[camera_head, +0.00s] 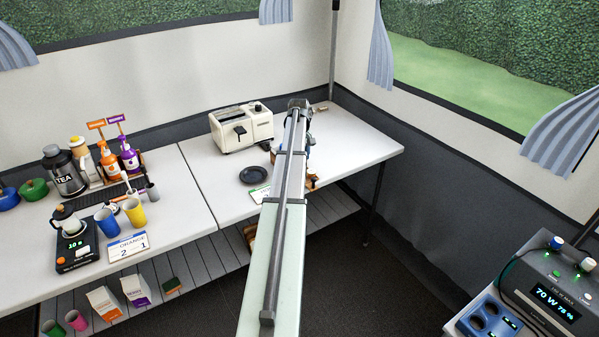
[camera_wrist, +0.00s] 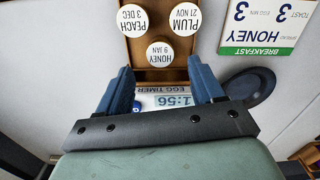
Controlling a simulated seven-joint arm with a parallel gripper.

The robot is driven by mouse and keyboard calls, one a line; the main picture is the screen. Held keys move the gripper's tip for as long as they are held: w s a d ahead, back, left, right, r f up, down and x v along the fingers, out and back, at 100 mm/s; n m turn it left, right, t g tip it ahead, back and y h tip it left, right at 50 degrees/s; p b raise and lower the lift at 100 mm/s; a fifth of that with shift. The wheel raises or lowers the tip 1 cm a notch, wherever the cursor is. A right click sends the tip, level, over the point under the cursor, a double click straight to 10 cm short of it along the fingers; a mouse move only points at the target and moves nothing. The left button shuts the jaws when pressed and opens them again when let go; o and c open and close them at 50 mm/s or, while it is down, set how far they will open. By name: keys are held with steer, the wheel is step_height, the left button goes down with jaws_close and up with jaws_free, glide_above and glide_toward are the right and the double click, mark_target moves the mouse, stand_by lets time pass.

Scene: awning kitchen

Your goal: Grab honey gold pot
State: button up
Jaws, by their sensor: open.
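The honey pot (camera_wrist: 160,54) shows in the wrist view as a round white lid marked "HONEY 9 JAN". It is in a brown wooden tray (camera_wrist: 212,16), and its sides are mostly hidden from above. My gripper (camera_wrist: 162,74) is open, its two blue fingers pointing toward the tray. The honey lid lies just past the fingertips, roughly centred between them, and nothing is held. I cannot tell the height gap. In the head view my arm hides the pot.
Plum (camera_wrist: 183,20) and peach (camera_wrist: 132,20) pots sit close behind the honey pot. An egg timer (camera_wrist: 172,100) lies between the fingers' bases. A dark plate (camera_wrist: 251,86) and breakfast card (camera_wrist: 262,24) are at right. A toaster (camera_head: 241,128) stands left of my arm.

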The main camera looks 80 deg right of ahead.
step_height(320, 180, down, 5)
steer(key=shift+s+a+r, duration=0.1)
steer(key=shift+a, duration=0.05)
steer(key=shift+c, duration=0.2)
steer(key=c, duration=1.1)
